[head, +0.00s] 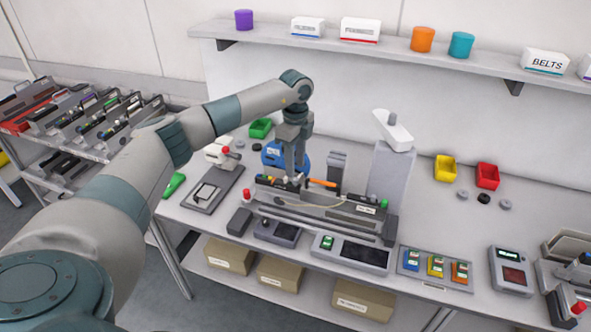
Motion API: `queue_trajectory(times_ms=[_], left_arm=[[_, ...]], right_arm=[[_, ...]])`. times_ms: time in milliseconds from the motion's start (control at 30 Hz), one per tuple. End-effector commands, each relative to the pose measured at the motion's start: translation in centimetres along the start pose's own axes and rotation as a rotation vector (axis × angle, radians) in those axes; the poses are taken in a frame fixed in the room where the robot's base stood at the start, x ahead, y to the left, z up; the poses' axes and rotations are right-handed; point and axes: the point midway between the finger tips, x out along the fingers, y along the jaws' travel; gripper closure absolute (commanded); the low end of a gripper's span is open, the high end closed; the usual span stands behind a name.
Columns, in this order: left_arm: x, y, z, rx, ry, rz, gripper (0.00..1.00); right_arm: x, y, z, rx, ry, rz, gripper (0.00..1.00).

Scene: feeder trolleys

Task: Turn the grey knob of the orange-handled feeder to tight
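The feeder with the orange handle (321,184) lies in a dark grey bench fixture (330,218) on the white table. My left gripper (295,179) points down at the feeder, just left of the orange handle. Its fingers are small here and overlap the feeder, so I cannot tell whether they are apart or closed, or whether they touch it. I cannot make out the grey knob; the gripper may cover it. My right gripper is not in view.
A grey column (391,175) stands behind the fixture. A blue spool (281,155) is behind the gripper. Small screens line the table's front. Yellow (446,168) and red (487,176) bins stand at right. Trolley shelves (80,125) with feeders are at left. A shelf (400,52) runs above.

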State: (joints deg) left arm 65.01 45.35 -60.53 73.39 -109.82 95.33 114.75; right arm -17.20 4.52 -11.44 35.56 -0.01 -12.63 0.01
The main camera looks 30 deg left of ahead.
Motion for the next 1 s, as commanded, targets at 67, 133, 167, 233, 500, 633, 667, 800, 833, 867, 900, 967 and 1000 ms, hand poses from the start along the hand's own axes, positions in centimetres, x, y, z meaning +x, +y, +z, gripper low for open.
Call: queue_trajectory(times_ms=[67,133,167,233,500,633,667,800,833,867,900,967,1000], left_arm=[[1.1,0.1,0.0,-0.001,0.001,0.004,0.65],[2.1,0.1,-0.1,-0.001,0.001,0.003,0.65],[2.6,0.1,-0.1,-0.001,0.001,0.002,0.65],[3.4,0.0,-0.1,-0.001,0.001,0.002,0.65],[5.0,0.0,0.0,0.000,0.001,0.000,0.65],[5.0,0.0,0.0,0.000,0.001,-0.001,0.65],[5.0,0.0,0.0,0.000,0.001,-0.001,0.65],[5.0,0.0,-0.1,0.000,0.001,0.000,0.75],[5.0,0.0,-0.1,0.000,0.001,0.000,0.82],[5.0,0.0,-0.1,0.000,0.001,-0.001,0.89],[5.0,0.0,-0.1,0.000,0.001,0.000,0.99],[5.0,0.0,-0.1,0.000,0.001,0.000,1.00],[5.0,0.0,-0.1,0.000,0.001,0.000,1.00]], right_arm=[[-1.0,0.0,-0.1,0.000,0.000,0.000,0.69],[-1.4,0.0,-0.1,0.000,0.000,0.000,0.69],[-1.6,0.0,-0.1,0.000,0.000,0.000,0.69],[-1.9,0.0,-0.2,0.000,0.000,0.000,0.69],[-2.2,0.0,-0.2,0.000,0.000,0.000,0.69],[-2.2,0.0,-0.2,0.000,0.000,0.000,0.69],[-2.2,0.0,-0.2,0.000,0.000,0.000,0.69],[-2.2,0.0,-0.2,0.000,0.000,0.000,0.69],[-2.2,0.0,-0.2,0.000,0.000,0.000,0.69],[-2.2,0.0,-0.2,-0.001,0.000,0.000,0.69],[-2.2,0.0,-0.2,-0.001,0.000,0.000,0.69],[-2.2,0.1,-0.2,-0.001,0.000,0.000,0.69],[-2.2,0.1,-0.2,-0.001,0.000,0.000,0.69]])
